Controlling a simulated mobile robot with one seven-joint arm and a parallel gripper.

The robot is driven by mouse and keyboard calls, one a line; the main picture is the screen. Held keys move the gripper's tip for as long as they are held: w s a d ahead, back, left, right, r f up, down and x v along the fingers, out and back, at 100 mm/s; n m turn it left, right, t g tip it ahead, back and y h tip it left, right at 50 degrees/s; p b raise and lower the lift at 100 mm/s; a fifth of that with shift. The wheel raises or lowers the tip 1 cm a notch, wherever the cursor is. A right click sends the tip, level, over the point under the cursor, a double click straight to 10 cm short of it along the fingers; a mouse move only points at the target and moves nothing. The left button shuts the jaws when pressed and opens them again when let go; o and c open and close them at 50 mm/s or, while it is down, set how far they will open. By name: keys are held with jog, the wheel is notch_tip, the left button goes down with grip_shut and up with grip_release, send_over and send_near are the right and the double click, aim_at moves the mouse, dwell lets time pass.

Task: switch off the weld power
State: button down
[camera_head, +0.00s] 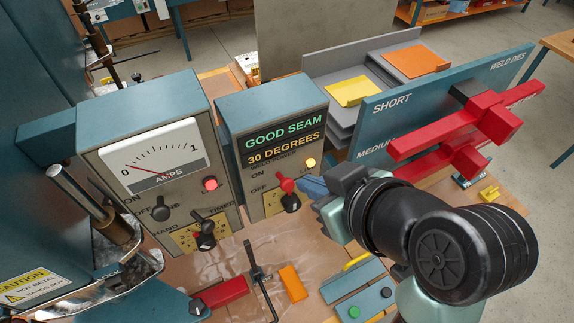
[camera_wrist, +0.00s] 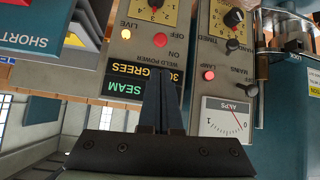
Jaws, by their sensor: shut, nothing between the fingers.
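The weld power box (camera_head: 270,100) is blue-topped with a display reading GOOD SEAM and 30 DEGREES. Its red switch lever (camera_head: 285,184) sits by the ON and OFF marks; whether it stands at ON or OFF is hard to tell. It also shows, upside down, in the wrist view (camera_wrist: 158,38). The LIVE lamp (camera_head: 310,162) glows yellow. My gripper (camera_head: 306,187) is shut and empty, its fingertips just right of the lever in the head view; contact cannot be told. In the wrist view the closed fingers (camera_wrist: 160,78) point at the switch.
A mains box (camera_head: 150,160) with an amps dial and lit red lamp stands to the left. A weld dies rack (camera_head: 440,100) with red dies is on the right. The bench (camera_head: 210,275) holds a red-handled tool (camera_head: 220,293) and an orange block (camera_head: 293,283).

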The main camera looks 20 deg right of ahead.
aim_at(283, 181)
jog(key=shift+w, duration=0.1)
jog(key=p+x, duration=0.2)
jog(key=x, duration=0.8)
jog(key=shift+w+f, duration=0.15)
